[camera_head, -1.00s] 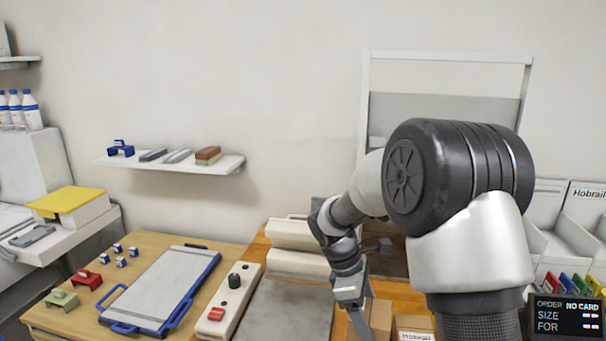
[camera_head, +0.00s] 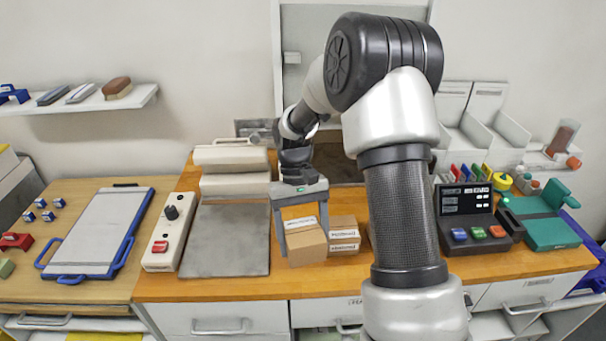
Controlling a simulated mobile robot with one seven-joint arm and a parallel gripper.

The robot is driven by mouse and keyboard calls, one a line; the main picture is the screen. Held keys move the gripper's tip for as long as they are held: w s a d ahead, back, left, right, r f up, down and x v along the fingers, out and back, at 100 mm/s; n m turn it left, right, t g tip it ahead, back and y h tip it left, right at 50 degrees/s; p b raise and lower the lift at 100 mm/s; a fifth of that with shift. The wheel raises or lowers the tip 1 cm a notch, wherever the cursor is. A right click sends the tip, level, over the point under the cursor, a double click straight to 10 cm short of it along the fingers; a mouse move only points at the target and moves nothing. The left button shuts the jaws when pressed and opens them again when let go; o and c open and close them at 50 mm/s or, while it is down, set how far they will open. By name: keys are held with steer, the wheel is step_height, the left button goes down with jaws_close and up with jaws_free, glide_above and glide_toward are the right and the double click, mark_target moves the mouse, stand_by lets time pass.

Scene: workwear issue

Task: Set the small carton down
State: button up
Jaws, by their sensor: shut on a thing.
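My gripper (camera_head: 304,243) points down over the wooden worktop, its two grey fingers on either side of a small brown carton (camera_head: 306,250). It is shut on this carton, which has a white label on its upper part. The carton is at the worktop, right of the grey plate; I cannot tell whether its underside touches the wood. Two more labelled brown cartons (camera_head: 344,243) sit stacked just behind and to the right of it. My arm hides part of the worktop to their right.
The grey plate (camera_head: 226,240) and a control box with a black knob (camera_head: 161,240) lie to the left. A dark terminal with coloured buttons (camera_head: 466,215) and a green device (camera_head: 545,222) stand to the right. Bare wood shows along the front edge (camera_head: 230,288).

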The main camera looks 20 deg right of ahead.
mark_target(302, 227)
steer(key=shift+w+f+n+b, duration=0.15)
steer(key=shift+w+n+b, duration=0.15)
steer(key=shift+n, duration=0.2)
steer(key=w+n+h+b, duration=0.1)
steer(key=n, duration=0.1)
steer(key=w+n+b, duration=0.1)
steer(key=n, duration=0.1)
steer(key=w+n+t+h+b, duration=0.1)
steer(key=n, duration=0.1)
steer(key=shift+w+d+f+h+b, duration=0.15)
steer(key=shift+w+d+h+b, duration=0.15)
steer(key=w+r+n+t+h+b, duration=0.25)
steer(key=w+n, duration=0.25)
steer(key=n, duration=0.3)
steer(key=shift+n+y, duration=0.25)
steer(key=shift+n, duration=0.15)
step_height(302, 227, down, 10)
steer(key=shift+d+b, duration=0.1)
steer(key=shift+b, duration=0.7)
steer(key=shift+f, duration=0.15)
steer(key=o, duration=1.2)
